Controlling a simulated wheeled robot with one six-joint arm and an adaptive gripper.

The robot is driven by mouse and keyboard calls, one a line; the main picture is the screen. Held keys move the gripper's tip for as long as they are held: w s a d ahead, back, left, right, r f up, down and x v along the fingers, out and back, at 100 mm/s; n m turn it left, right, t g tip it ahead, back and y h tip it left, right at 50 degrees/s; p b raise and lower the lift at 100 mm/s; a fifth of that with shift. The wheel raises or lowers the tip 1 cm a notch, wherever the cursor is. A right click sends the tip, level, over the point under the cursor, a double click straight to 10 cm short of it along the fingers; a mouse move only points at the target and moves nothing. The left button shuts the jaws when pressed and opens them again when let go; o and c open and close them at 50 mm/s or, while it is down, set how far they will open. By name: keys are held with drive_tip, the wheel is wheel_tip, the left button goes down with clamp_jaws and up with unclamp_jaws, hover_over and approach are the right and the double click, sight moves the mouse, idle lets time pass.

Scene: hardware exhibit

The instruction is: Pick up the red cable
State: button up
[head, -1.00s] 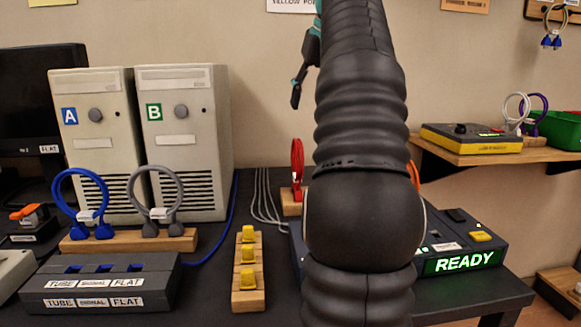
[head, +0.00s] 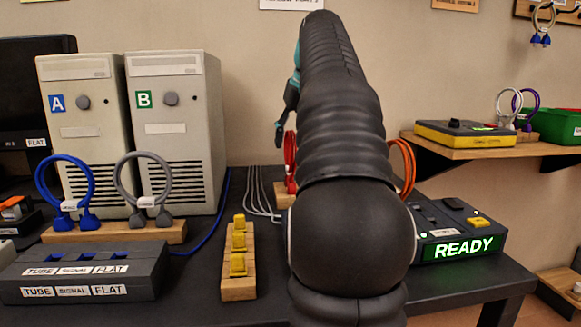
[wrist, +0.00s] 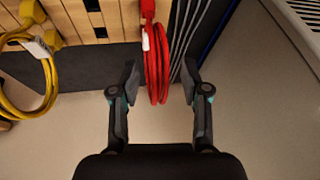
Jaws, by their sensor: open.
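The red cable (head: 290,162) is a coiled loop standing upright on a small wooden block (head: 283,199) at the back of the dark table, left of my arm in the head view. In the wrist view the red cable (wrist: 158,62) hangs in the middle, with a white tag on it. My gripper (wrist: 160,85) is open, with one finger on each side of the red loop. I cannot tell if either finger touches it. In the head view the fingers (head: 281,122) show only partly beside my arm, near the top of the red cable.
A yellow cable (wrist: 45,75) lies left in the wrist view. Grey cables (head: 258,192) run left of the red one. An orange cable (head: 405,165) stands right of my arm, by the READY box (head: 463,246). Two computer towers (head: 175,130) stand at the left.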

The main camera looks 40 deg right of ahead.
drive_tip(key=shift+w+f, duration=0.1)
drive_tip(key=shift+f, duration=0.2)
clamp_jaws()
drive_tip(key=shift+r, duration=0.1)
